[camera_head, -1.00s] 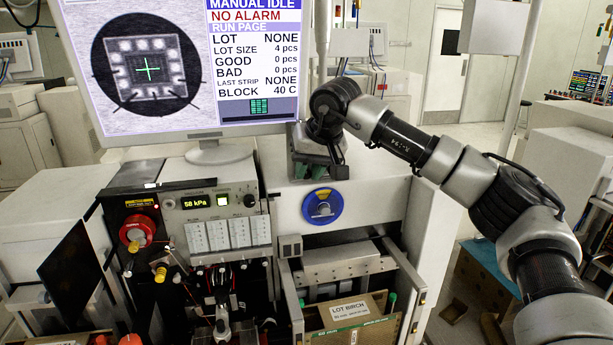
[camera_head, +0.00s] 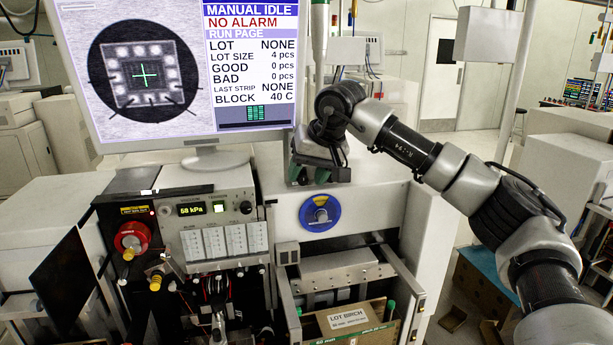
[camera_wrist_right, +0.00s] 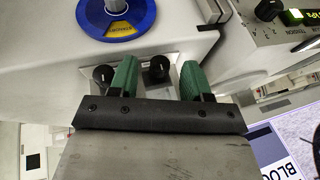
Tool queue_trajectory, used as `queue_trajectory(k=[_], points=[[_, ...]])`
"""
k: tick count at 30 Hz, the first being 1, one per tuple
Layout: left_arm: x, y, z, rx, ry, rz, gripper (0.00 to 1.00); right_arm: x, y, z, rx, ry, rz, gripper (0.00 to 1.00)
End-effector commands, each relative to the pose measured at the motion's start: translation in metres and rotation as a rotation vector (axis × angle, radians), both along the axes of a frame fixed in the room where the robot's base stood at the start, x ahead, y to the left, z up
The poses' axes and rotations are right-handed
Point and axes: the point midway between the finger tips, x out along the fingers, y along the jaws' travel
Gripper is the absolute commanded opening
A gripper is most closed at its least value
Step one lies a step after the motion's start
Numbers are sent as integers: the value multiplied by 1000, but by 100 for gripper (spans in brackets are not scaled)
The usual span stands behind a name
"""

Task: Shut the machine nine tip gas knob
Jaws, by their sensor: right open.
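My right gripper (camera_head: 309,176) is open in front of the white machine's upright panel, just above the round blue and yellow dial (camera_head: 320,213). In the right wrist view its two green fingers (camera_wrist_right: 158,80) stand apart with nothing gripped. A black knob (camera_wrist_right: 157,69) on a small pale panel shows between the fingers, beyond their tips or level with them; I cannot tell whether they touch. A second black knob (camera_wrist_right: 103,76) lies just outside the left finger. No label is readable, so I cannot tell which is the tip gas knob. The gripper hides both in the head view. My left gripper is not seen.
A control box with a 58 kPa display (camera_head: 192,209) and a red knob (camera_head: 131,238) stands left of the dial. The monitor (camera_head: 180,70) is above. Below, a bay holds a carton marked LOT BIRCH (camera_head: 347,318).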

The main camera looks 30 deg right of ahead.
Motion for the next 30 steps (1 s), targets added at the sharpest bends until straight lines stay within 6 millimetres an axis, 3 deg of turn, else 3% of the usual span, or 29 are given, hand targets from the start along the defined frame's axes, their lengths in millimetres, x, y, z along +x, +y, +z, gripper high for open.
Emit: queue_trajectory(k=[15, 30], points=[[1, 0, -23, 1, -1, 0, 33, -40, -14, 80, 2, -4, 0, 48], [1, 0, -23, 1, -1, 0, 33, -44, -15, 88, 1, -1, -1, 48]])
